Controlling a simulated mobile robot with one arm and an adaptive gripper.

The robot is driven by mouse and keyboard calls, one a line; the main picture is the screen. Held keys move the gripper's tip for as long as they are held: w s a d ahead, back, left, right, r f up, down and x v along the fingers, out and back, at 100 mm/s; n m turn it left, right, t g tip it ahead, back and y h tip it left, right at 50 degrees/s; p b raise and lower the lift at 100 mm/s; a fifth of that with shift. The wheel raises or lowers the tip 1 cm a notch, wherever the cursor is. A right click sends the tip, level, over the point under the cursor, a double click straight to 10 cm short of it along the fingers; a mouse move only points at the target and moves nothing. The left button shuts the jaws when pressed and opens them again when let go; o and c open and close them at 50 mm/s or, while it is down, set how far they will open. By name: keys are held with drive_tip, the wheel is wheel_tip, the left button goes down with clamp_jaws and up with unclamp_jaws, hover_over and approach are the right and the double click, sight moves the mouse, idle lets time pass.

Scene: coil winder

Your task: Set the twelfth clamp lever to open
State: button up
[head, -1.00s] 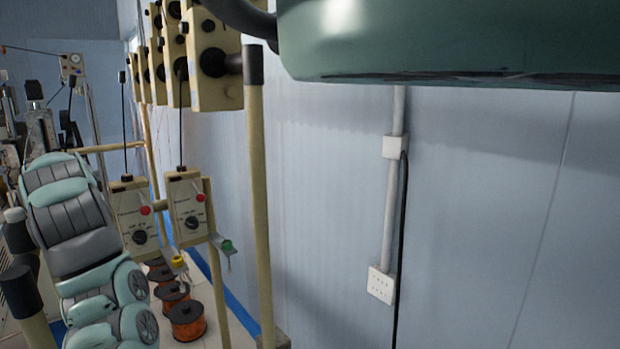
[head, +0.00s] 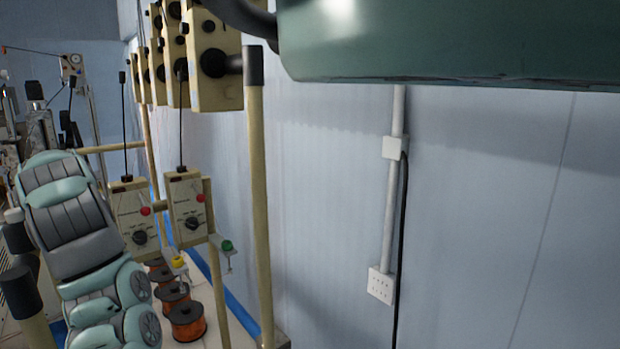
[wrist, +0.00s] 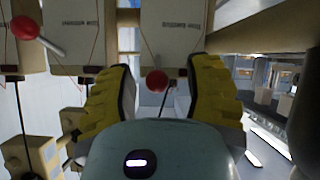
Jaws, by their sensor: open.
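In the wrist view my gripper (wrist: 160,76) is open, its two yellow ribbed fingers standing apart. A red ball knob (wrist: 156,82), apparently the end of a lever, shows between the fingers, with a gap on either side. I cannot tell its depth or whether it is at the fingertips. A second lever with a red ball (wrist: 25,28) and a pale rod lies slanted at the upper left, outside the fingers. No readable number marks which lever is the twelfth. In the head view the gripper cannot be made out.
In the head view, control boxes with red buttons (head: 187,207) and black dials hang by the frame. A cream post (head: 258,215) stands right of them. Copper-coloured spools (head: 187,321) sit on the floor below. The wall (head: 480,220) fills the right side.

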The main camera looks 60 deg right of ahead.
drive_tip(key=v, duration=1)
drive_tip(key=shift+s+r, duration=0.2)
drive_tip(key=shift+s, duration=0.2)
